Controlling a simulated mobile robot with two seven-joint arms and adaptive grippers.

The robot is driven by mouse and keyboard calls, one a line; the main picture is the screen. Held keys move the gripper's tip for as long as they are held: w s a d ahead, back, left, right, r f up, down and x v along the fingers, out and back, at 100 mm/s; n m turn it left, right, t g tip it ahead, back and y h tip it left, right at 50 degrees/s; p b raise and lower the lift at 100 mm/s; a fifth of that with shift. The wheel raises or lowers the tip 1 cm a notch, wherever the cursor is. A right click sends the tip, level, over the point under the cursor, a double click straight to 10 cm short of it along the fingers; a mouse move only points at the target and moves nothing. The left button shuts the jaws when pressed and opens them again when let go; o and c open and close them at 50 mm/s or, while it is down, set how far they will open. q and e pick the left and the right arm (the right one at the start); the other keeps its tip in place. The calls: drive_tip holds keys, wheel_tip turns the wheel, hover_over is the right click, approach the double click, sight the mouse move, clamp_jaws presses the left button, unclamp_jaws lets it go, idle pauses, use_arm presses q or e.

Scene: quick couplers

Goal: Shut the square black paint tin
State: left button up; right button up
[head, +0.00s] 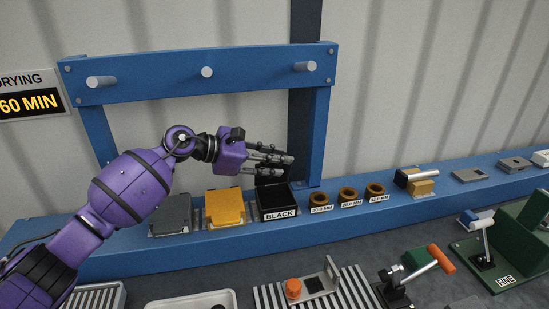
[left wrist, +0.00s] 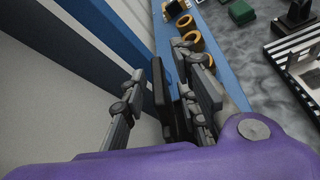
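The square black paint tin (head: 278,204) stands on the blue shelf with a white BLACK label on its front. Its dark lid (head: 268,180) appears raised at the back edge, so the tin looks open. My left gripper (head: 279,158) is above and behind the tin, at the lid's upper part. In the left wrist view, the dark lid plate (left wrist: 159,90) lies between the spread fingers of my left gripper (left wrist: 162,78). A gap shows on the left finger's side; contact on the other side is unclear. My right gripper is not in view.
A yellow tin (head: 225,207) and a grey tin (head: 171,215) stand left of the black one. Several brown rings (head: 348,195) sit to its right. A blue frame (head: 200,75) with pegs rises behind. Clamps and fixtures (head: 405,280) fill the front bench.

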use_arm(q)
drive_tip(key=shift+c, duration=0.3)
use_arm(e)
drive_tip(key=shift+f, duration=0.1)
use_arm(q)
clamp_jaws()
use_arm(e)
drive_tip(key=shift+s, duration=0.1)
use_arm(q)
drive_tip(key=shift+f, duration=0.1)
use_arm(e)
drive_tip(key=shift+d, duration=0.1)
use_arm(q)
drive_tip(key=shift+s, duration=0.15)
drive_tip(key=s+f+m+t, duration=0.1)
drive_tip(key=s+d+f+m+t+b, duration=0.1)
drive_tip(key=s+m, duration=0.1)
drive_tip(key=s+f+m+t+b, duration=0.1)
drive_tip(key=s+f, duration=0.1)
drive_tip(key=shift+d, duration=0.35)
drive_tip(key=shift+s+f+m, duration=0.15)
drive_tip(key=shift+f+m, duration=0.1)
drive_tip(key=shift+m, duration=0.25)
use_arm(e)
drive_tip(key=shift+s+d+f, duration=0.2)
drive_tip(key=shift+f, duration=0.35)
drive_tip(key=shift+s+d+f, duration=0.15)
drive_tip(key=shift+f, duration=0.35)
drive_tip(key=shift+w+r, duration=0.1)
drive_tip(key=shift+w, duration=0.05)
